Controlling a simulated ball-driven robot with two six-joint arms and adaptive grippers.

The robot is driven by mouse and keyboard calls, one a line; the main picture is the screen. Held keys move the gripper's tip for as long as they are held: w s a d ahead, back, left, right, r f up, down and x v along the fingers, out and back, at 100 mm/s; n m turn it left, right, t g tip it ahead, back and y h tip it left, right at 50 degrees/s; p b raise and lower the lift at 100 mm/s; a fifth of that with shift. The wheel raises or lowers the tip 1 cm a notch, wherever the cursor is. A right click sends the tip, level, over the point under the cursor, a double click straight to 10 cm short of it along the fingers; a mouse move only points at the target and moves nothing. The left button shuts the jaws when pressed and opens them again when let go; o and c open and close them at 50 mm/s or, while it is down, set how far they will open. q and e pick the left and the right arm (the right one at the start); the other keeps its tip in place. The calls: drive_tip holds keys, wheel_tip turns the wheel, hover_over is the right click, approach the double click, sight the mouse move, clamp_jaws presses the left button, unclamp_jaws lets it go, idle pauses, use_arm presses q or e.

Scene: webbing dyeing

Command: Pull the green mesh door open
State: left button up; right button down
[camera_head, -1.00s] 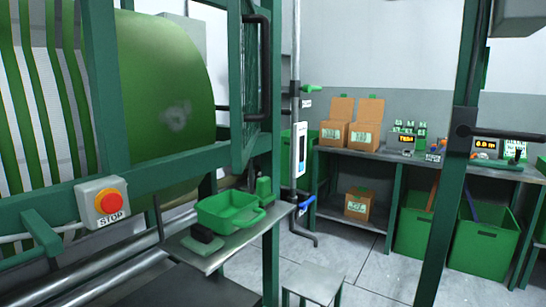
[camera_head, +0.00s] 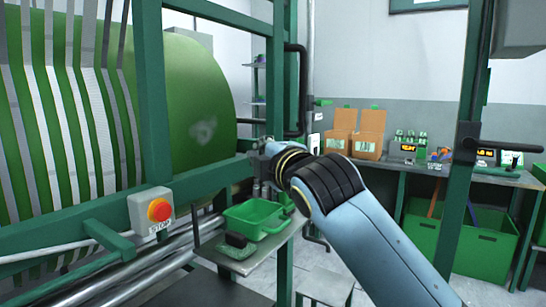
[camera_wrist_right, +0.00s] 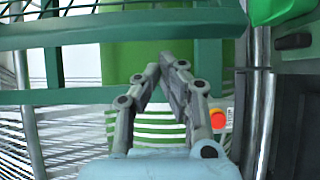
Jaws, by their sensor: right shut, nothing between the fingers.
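The green mesh door (camera_head: 279,75) shows nearly edge-on in the head view, at the right end of the green machine frame. Its black bar handle (camera_head: 301,90) stands upright on the right side. My right gripper (camera_head: 259,153) is below and left of the handle, apart from it, and partly hidden by my wrist. In the right wrist view, the gripper (camera_wrist_right: 162,66) is shut, with its fingertips together and nothing between them. Green bars and a mesh-like panel (camera_wrist_right: 125,30) cross the top of that view. My left gripper is not in view.
A stop button box (camera_head: 151,211) is on the machine's front rail. A green tray (camera_head: 253,220) sits on a small shelf below my right wrist. A green post (camera_head: 466,140) stands at the right. A workbench (camera_head: 450,172) with cardboard boxes is behind.

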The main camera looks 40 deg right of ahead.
drive_tip(key=shift+s+d, duration=0.25)
drive_tip(key=shift+d, duration=0.7)
drive_tip(key=shift+s+d, duration=0.2)
drive_tip(key=shift+d, duration=0.75)
drive_tip(key=shift+p, duration=0.3)
